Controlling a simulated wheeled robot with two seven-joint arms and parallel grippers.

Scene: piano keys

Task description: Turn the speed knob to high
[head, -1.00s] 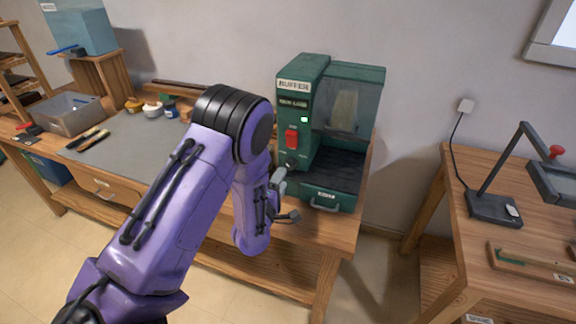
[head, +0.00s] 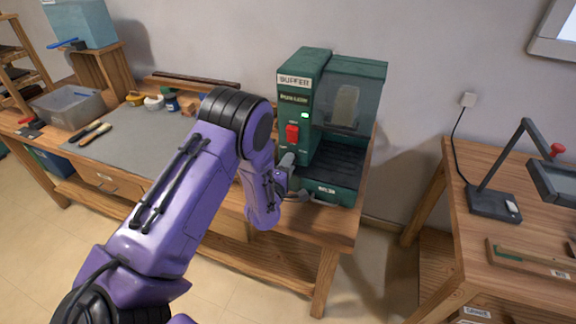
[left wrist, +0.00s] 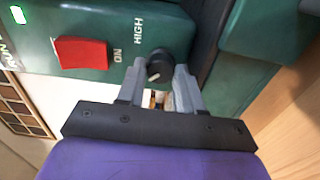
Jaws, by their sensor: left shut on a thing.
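The green buffer machine (head: 303,75) stands on the wooden bench in the head view. Its black speed knob (left wrist: 160,66) shows in the left wrist view, beside the word HIGH, with a pale pointer mark on its face. My left gripper (left wrist: 160,75) is shut on the knob, one grey finger on each side. In the head view my left gripper (head: 287,163) is at the lower front of the machine and hides the knob. The red switch (left wrist: 82,53) is beside the word ON, and a green light (head: 304,115) is lit. My right gripper is not in view.
A drawer with a handle (head: 325,200) is low on the machine, close to my gripper. A grey mat (head: 130,148), a grey bin (head: 70,105) and small jars lie to the left. A second table (head: 455,190) with a lamp stands at the right, across a gap.

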